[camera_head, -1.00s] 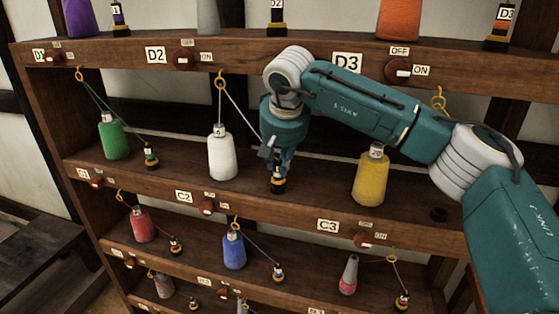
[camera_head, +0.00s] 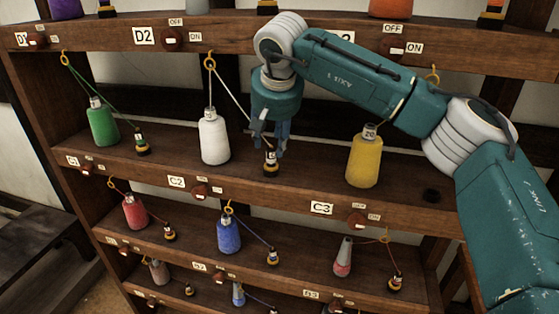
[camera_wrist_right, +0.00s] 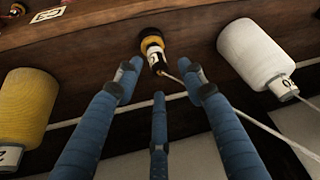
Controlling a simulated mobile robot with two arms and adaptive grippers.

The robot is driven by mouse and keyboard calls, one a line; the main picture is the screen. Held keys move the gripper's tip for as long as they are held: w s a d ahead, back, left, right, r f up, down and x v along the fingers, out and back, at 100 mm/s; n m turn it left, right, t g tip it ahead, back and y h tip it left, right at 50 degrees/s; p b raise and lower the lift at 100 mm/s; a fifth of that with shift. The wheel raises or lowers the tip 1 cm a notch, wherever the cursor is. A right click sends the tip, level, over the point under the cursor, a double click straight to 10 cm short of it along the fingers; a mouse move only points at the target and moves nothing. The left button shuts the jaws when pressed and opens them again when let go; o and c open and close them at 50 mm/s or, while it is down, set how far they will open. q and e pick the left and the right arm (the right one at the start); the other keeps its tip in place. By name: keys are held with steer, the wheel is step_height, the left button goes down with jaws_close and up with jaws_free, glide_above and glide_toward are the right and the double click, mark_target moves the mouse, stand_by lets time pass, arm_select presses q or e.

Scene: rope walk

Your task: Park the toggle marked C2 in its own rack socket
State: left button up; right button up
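The C2 toggle (camera_head: 270,162) has a pale label and dark and yellow bands. It stands upright at its place on the shelf marked C2, right of the white cone (camera_head: 214,138). A white cord runs from it up to a yellow eye (camera_head: 210,63). In the right wrist view the toggle (camera_wrist_right: 154,52) sits in a black base, just beyond the fingertips. My right gripper (camera_head: 268,145) is just above it. Its blue fingers (camera_wrist_right: 160,82) are spread with nothing between them. My left gripper is not in view.
The yellow cone (camera_head: 363,158) stands to the right, with an empty dark socket (camera_head: 432,195) beyond it. The green cone (camera_head: 103,125) and its toggle (camera_head: 142,143) are left. The upper shelf board (camera_head: 230,38) lies behind my right arm.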

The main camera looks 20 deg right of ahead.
steer(key=shift+s+a+r+b, duration=0.1)
steer(key=shift+s+r+b, duration=0.25)
steer(key=shift+s+b, duration=0.3)
arm_select(q)
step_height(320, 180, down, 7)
steer(key=b, duration=0.4)
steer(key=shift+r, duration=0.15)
arm_select(e)
steer(key=s+a, duration=0.1)
steer(key=s, duration=1)
steer(key=shift+s+a+r, duration=0.2)
steer(key=shift+a+r, duration=0.05)
steer(key=shift+a, duration=0.1)
